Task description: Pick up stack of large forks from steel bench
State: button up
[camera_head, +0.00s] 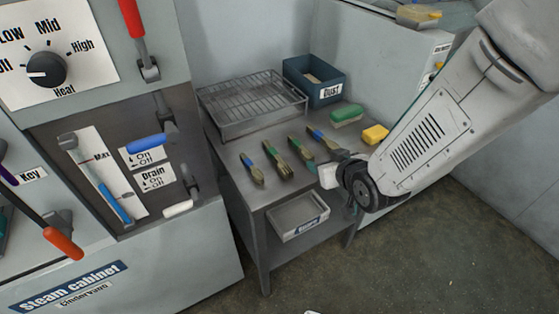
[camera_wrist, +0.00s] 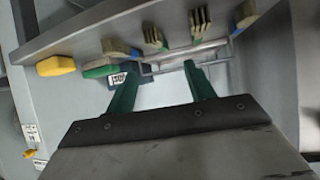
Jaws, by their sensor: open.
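Several stacks of wooden cutlery with blue or green bands lie in a row on the steel bench (camera_head: 232,158). The two middle stacks, one (camera_head: 276,160) left of the other (camera_head: 301,150), look like forks; tines show on two stacks in the wrist view, one (camera_wrist: 154,32) beside the other (camera_wrist: 202,22). I cannot tell which is the large forks. My gripper (camera_head: 332,166) is open and empty at the right front of the bench, apart from the middle stacks. Its two green fingers (camera_wrist: 160,78) show in the wrist view.
A wire rack on a tray (camera_head: 252,100) and a blue Dust box (camera_head: 314,82) stand at the back. A green brush (camera_head: 346,114) and a yellow block (camera_head: 375,134) lie at the right. A tray (camera_head: 299,216) sits below the top. The steam cabinet (camera_head: 120,262) is left.

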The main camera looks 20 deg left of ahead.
aim_at(287, 170)
jog(key=s+a+f+n+y, duration=0.1)
jog(key=s+a+f+y, duration=0.25)
jog(key=a, duration=0.25)
jog(key=shift+h, duration=0.35)
jog(key=x, duration=0.5)
jog(key=f+x, duration=0.1)
jog(key=x, duration=0.2)
jog(key=shift+w+d, duration=0.15)
jog(key=shift+d, duration=0.25)
jog(key=c, duration=1)
